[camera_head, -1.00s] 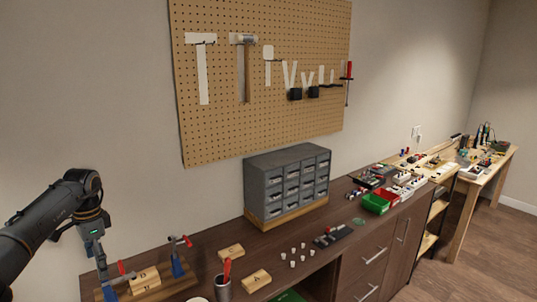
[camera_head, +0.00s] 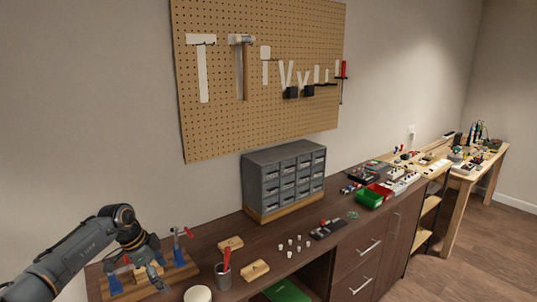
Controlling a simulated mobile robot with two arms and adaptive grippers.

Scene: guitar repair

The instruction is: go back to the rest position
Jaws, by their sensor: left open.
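My left gripper (camera_head: 155,277) is at the lower left, at the end of my dark arm, in front of the wooden fixture with blue clamps (camera_head: 180,245). It is open, and I see nothing held between its fingers. My arm and gripper hide part of the fixture. My right gripper is not in view.
The dark wood bench (camera_head: 330,212) carries a grey drawer cabinet (camera_head: 282,180), wooden blocks (camera_head: 254,270), a cup with a red-handled tool (camera_head: 223,275), small white pieces and red and green bins (camera_head: 369,198). A pegboard (camera_head: 262,120) with tools hangs behind. Floor is clear at right.

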